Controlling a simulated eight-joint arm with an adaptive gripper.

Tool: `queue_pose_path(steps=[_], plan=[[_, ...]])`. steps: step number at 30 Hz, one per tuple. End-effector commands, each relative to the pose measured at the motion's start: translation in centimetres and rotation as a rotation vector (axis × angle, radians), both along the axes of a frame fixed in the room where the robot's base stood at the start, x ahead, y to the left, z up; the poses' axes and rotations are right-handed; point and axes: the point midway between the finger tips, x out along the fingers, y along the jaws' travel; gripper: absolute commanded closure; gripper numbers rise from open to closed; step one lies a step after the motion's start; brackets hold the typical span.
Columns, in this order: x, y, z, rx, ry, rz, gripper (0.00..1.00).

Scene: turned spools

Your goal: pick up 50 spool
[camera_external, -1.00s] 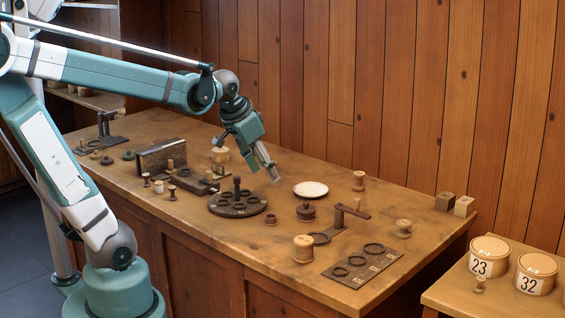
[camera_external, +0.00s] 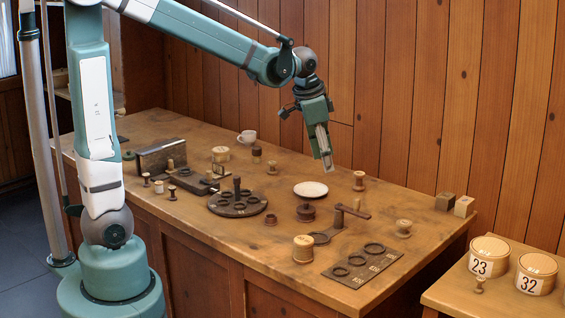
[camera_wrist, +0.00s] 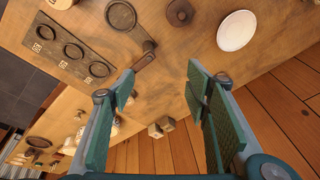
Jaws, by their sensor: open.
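No number 50 is legible, so I cannot tell which spool is the 50 spool. A turned wooden spool (camera_external: 359,181) stands right of the white saucer. More small spools, such as a dark one (camera_external: 271,167), stand farther left. My gripper (camera_external: 327,168) is open and empty, above the back of the table; its fingers (camera_wrist: 161,72) frame bare wood in the wrist view.
The white saucer (camera_external: 310,190) lies below my gripper. A plate with rings (camera_external: 338,277) lies at the front right, beside a post with an arm (camera_external: 352,210). A round dark carousel (camera_external: 222,205) is left. Two blocks (camera_external: 454,204) stand at the right edge. Tins 23 and 32 (camera_external: 489,256) stand apart.

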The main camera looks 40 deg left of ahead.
Motion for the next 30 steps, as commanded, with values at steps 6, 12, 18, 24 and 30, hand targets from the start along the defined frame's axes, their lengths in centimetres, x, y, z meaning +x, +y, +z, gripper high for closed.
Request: queue_pose_path(steps=[6, 12, 18, 24, 30], plan=[[2.7, -3.1, -0.3, 0.025, 0.037, -0.089, 0.53], [5.0, -5.9, -1.2, 0.048, 0.07, -0.169, 0.53], [6.9, -8.8, -2.4, 0.07, 0.103, -0.249, 0.53], [8.7, -11.8, -3.9, 0.091, 0.136, -0.331, 0.53], [10.1, -14.9, -5.8, 0.111, 0.169, -0.412, 0.53]])
